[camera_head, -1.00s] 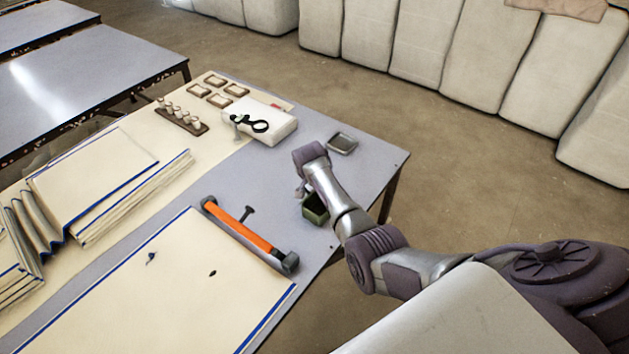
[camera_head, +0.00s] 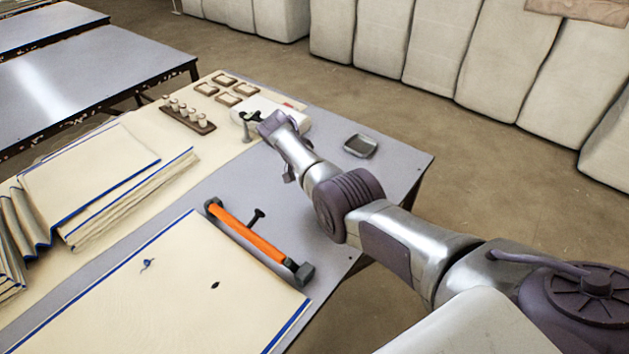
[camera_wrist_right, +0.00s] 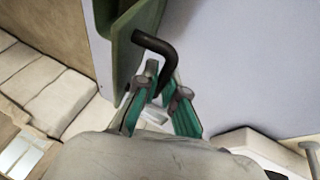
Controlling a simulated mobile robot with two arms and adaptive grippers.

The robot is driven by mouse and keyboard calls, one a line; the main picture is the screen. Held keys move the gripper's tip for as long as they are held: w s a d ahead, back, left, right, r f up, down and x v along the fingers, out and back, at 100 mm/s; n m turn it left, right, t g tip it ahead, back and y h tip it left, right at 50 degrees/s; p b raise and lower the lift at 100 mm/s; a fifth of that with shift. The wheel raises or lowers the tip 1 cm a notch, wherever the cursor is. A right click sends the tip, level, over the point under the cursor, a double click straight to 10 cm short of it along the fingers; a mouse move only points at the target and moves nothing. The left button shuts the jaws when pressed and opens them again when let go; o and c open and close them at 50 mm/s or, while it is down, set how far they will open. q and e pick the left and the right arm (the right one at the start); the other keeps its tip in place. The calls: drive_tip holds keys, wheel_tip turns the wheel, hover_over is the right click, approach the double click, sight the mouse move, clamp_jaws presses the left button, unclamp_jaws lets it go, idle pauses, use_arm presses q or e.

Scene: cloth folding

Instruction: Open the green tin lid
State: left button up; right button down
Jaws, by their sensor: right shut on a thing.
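The green tin (camera_wrist_right: 122,50) shows in the right wrist view at the upper left, cut off by the top edge. I cannot tell from its visible part how its lid stands. In the head view the tin does not show; my right arm covers that part of the table. My right gripper (camera_wrist_right: 165,92) has grey fingers with green pads and is shut on a black hooked piece (camera_wrist_right: 158,45) beside the tin. I cannot tell whether this piece belongs to the tin. In the head view the fingers are not clearly visible. My left gripper is not in view.
A white box (camera_head: 297,117) stands behind my right wrist, with a grey bolt (camera_head: 244,127) near it. A shallow grey tray (camera_head: 360,146) lies near the table's right edge. An orange-handled tool (camera_head: 247,233) lies by the cream cloth (camera_head: 170,290). Bare table (camera_head: 395,160) shows around the tray.

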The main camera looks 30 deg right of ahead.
idle(0.4)
drive_tip(key=c, duration=1.5)
unclamp_jaws()
drive_tip(key=shift+d, duration=0.1)
drive_tip(key=shift+c, duration=0.2)
drive_tip(key=s+v, duration=0.1)
drive_tip(key=v, duration=1.1)
drive_tip(key=shift+w, duration=0.45)
